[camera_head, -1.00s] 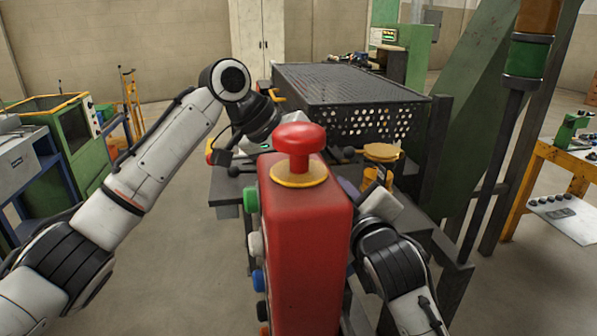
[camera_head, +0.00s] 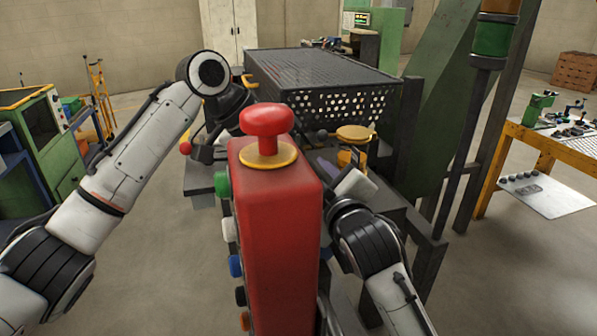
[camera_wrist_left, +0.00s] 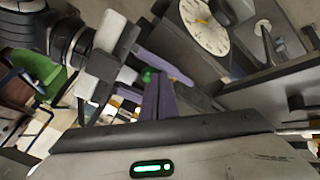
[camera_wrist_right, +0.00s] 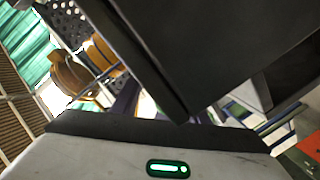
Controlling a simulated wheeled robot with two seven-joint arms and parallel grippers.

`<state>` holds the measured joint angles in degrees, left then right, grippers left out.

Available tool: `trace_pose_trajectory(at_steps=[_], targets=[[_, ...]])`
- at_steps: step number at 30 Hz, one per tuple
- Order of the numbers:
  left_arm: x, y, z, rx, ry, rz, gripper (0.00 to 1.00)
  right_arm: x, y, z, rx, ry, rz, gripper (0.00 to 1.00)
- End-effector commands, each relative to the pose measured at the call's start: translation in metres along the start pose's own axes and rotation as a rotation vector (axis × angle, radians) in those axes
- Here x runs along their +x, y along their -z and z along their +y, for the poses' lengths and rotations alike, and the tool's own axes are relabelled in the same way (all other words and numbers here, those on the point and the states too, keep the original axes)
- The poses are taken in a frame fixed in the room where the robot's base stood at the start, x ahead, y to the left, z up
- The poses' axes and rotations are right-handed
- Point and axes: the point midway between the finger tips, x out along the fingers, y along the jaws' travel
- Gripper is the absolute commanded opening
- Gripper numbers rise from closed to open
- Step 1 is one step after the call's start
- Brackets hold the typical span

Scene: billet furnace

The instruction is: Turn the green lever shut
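A small green knob (camera_wrist_left: 148,75), which may be the green lever's end, shows in the left wrist view just past my left gripper's fingertips. The rest of its lever is hidden, and I cannot tell whether the fingers touch it. My left gripper (camera_wrist_left: 158,84) has its two purple fingers close together. In the head view it is hidden behind the red control box (camera_head: 278,235). My right gripper (camera_head: 330,168) is right of and behind that box. Its white body also shows in the left wrist view (camera_wrist_left: 102,68), near the green knob. Its finger gap is unclear.
The red box has a mushroom button (camera_head: 266,122) on top and stands between my arms. A perforated black cage (camera_head: 335,90), a yellow round-topped part (camera_head: 353,133) and a red ball knob (camera_head: 185,147) lie behind. A white dial (camera_wrist_left: 205,25) is near my left gripper.

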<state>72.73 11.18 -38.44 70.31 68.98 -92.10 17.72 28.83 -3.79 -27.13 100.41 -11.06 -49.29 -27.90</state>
Motion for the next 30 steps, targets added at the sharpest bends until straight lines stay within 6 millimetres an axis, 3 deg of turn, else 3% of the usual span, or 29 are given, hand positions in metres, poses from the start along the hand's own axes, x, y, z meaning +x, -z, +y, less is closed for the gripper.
trace_pose_trajectory(at_steps=[1, 20, 26, 30], targets=[[0.002, 0.002, 0.007, 0.007, -0.015, 0.006, 0.00, -0.001, 0.007, -0.002, 0.003, 0.003, 0.015, 0.43], [-0.001, 0.004, 0.005, 0.004, -0.011, 0.015, 0.00, -0.002, 0.006, -0.002, 0.004, 0.003, 0.014, 0.43], [-0.001, 0.004, 0.003, 0.002, -0.007, 0.015, 0.00, -0.022, 0.006, -0.002, 0.003, 0.002, 0.014, 0.43], [-0.001, 0.004, 0.003, 0.001, -0.006, 0.014, 0.00, -0.051, 0.005, -0.002, 0.004, 0.002, 0.015, 0.43]])
